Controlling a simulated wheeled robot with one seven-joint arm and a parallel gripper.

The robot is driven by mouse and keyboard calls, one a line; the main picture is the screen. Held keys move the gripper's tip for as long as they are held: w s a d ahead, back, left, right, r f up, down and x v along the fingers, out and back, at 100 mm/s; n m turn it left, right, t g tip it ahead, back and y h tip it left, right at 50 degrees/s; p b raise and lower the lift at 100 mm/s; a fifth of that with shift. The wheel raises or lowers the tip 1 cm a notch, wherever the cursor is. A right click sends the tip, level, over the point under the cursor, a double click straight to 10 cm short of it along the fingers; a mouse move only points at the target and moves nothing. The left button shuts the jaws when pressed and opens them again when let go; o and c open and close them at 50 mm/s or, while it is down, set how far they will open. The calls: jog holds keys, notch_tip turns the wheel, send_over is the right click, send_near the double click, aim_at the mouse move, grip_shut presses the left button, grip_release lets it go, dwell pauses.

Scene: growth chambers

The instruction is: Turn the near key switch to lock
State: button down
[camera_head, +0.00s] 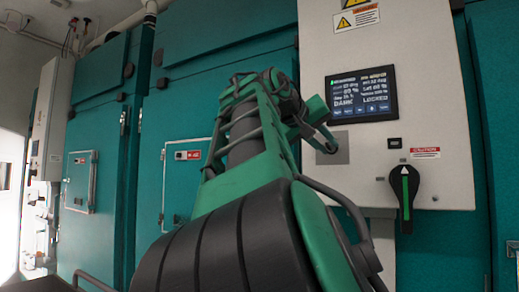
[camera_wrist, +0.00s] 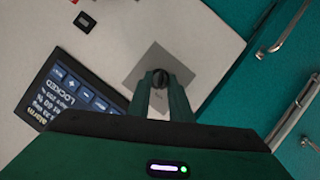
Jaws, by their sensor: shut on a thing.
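The key switch (camera_wrist: 159,79) is a small dark knob on a grey square plate on the white control panel. In the wrist view my gripper (camera_wrist: 160,88) has its two fingers close together on either side of the knob, shut on it. In the head view the grey plate (camera_head: 336,149) shows at the panel's lower left, and my gripper (camera_head: 326,143) reaches its left edge. The knob itself is hidden there by the gripper. The panel's screen (camera_head: 362,94) shows the word LOCKED at its right; LOCKED also reads on the screen in the wrist view (camera_wrist: 75,95).
A large black rotary handle with a green stripe (camera_head: 404,190) stands upright on the panel's lower right, beside a caution label (camera_head: 425,153). Teal chamber doors (camera_head: 222,80) with latches fill the left. Metal door handles (camera_wrist: 290,25) lie right of the gripper in the wrist view.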

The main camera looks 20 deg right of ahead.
jog(key=shift+w+a, duration=0.15)
jog(key=shift+a, duration=0.1)
jog(key=c, duration=1.9)
grip_release()
jog(key=shift+w, duration=0.1)
jog(key=shift+c, duration=0.2)
jog(key=shift+d, duration=0.15)
jog(key=v, duration=1.1)
jog(key=shift+d, duration=0.15)
